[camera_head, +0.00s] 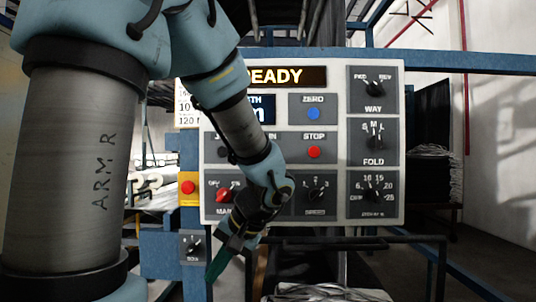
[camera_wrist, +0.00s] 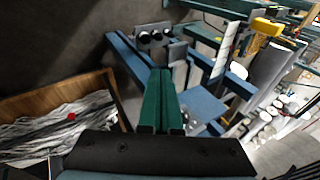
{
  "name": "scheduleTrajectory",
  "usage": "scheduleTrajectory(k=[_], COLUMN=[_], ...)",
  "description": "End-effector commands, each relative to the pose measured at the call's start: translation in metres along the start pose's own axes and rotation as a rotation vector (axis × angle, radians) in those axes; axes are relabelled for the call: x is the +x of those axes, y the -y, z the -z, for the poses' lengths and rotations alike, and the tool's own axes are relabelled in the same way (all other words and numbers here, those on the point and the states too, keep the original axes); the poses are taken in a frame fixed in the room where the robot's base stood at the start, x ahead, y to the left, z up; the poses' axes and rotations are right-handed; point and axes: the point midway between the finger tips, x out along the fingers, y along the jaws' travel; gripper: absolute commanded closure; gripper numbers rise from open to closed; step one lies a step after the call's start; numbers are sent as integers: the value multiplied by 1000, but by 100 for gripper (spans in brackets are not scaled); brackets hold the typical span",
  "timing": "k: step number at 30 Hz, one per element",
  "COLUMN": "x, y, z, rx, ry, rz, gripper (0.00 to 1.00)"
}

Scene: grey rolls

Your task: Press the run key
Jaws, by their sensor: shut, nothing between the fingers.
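The pale control panel (camera_head: 334,218) faces me in the head view. The run key is hidden behind my arm; only the end of a label, reading like "UN", shows beside the arm. To its right is the red STOP button (camera_head: 314,152), and above that the blue ZERO button (camera_head: 313,114). My gripper (camera_head: 213,272) hangs below the panel's lower left edge, pointing down and left, apart from the keys. In the wrist view my gripper (camera_wrist: 161,72) shows its green fingers closed together with nothing between them. The panel's keys are not recognisable there.
A lit display (camera_head: 285,76) ends in "EADY". The WAY knob (camera_head: 374,88), FOLD knob (camera_head: 373,139) and red main switch (camera_head: 223,195) stick out. A red button on yellow (camera_head: 188,187) sits left. A wooden-sided bin (camera_wrist: 60,88) holds grey material.

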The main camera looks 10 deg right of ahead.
Motion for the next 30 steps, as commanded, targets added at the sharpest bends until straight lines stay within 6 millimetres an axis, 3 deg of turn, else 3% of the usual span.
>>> scheduleTrajectory(k=[3,9,12,15,21,30], x=[-49,-149,-195,-228,-255,-255], y=[11,29,34,37,40,40], z=[34,81,94,99,102,102], rx=[-29,-189,-281,-354,-419,-420], ry=[-140,-443,-584,-687,-771,-772], rz=[168,393,452,484,502,503], gripper=[100,100,100,100,100,100])
